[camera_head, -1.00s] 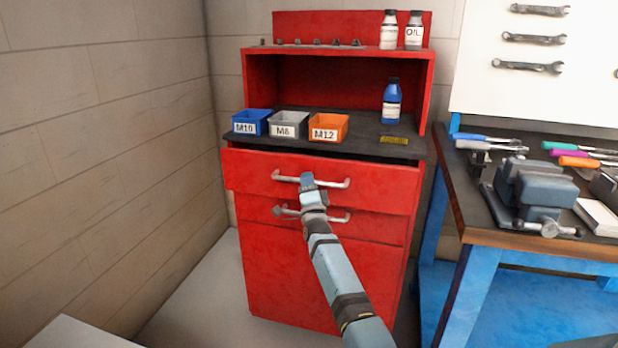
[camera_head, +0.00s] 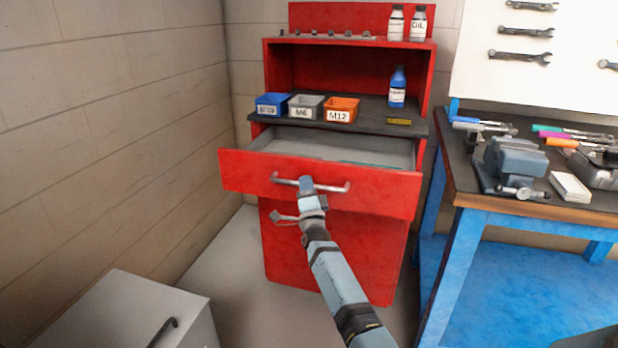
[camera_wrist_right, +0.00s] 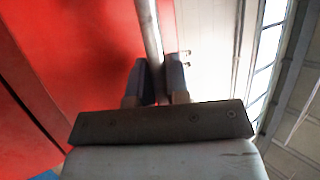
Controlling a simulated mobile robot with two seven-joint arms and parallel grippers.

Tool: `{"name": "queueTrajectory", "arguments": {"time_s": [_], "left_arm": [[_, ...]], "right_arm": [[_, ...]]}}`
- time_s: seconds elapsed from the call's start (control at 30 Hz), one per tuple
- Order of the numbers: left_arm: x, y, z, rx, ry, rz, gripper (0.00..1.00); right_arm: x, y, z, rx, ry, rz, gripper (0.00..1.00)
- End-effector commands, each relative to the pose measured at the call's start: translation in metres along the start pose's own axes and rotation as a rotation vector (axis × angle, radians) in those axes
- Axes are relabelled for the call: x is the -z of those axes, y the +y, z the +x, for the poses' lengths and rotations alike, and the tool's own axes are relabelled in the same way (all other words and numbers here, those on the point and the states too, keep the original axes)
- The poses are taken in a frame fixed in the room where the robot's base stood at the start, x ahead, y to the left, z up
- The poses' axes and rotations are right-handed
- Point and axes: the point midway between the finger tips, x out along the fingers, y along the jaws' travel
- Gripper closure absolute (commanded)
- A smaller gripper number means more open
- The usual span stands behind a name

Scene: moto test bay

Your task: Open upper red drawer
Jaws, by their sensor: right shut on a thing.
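The upper red drawer (camera_head: 380,192) of the red cabinet is pulled well out, and its grey inside shows behind the front panel. A metal bar handle (camera_head: 334,188) runs across the drawer front. My right gripper (camera_head: 306,184) is shut on this handle near its middle. The right wrist view shows the handle bar (camera_wrist_right: 148,30) between the two fingers of my right gripper (camera_wrist_right: 159,78), with the red drawer front to its left. The lower handle (camera_head: 284,217) is partly hidden by my right arm. My left gripper is not in view.
Blue (camera_head: 271,104), grey (camera_head: 305,106) and orange (camera_head: 341,109) bins and a blue bottle (camera_head: 397,88) stand on the cabinet top. A blue workbench (camera_head: 470,245) with a vise (camera_head: 512,165) is at the right. A grey box (camera_head: 135,310) stands at the lower left. Floor between is clear.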

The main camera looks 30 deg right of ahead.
Motion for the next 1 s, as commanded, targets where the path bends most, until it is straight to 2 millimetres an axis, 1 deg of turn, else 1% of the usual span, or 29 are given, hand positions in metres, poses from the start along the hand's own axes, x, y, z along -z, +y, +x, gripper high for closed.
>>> {"name": "queueTrajectory", "arguments": {"time_s": [0.07,0.3,0.73,0.77,0.8,0.83,0.87,1.0], "left_arm": [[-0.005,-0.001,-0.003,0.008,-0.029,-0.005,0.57],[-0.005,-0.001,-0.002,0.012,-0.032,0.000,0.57],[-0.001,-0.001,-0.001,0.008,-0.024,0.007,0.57],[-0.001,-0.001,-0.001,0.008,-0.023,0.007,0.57],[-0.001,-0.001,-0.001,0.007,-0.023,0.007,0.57],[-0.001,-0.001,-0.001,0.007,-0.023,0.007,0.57],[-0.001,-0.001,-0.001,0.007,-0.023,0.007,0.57],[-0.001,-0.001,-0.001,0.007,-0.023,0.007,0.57]], "right_arm": [[-0.002,-0.006,-0.005,-0.001,-0.001,0.000,1.00],[-0.007,-0.012,-0.015,0.001,0.000,0.000,1.00],[-0.007,-0.013,-0.017,0.001,0.001,0.000,1.00],[-0.007,-0.013,-0.017,0.001,0.001,0.000,0.77],[-0.007,-0.013,-0.017,0.001,0.001,0.000,0.68],[-0.007,-0.013,-0.017,0.001,0.001,0.000,0.61],[-0.007,-0.013,-0.017,0.001,0.001,0.000,0.60],[-0.007,-0.013,-0.017,0.001,0.001,0.000,0.60]]}}
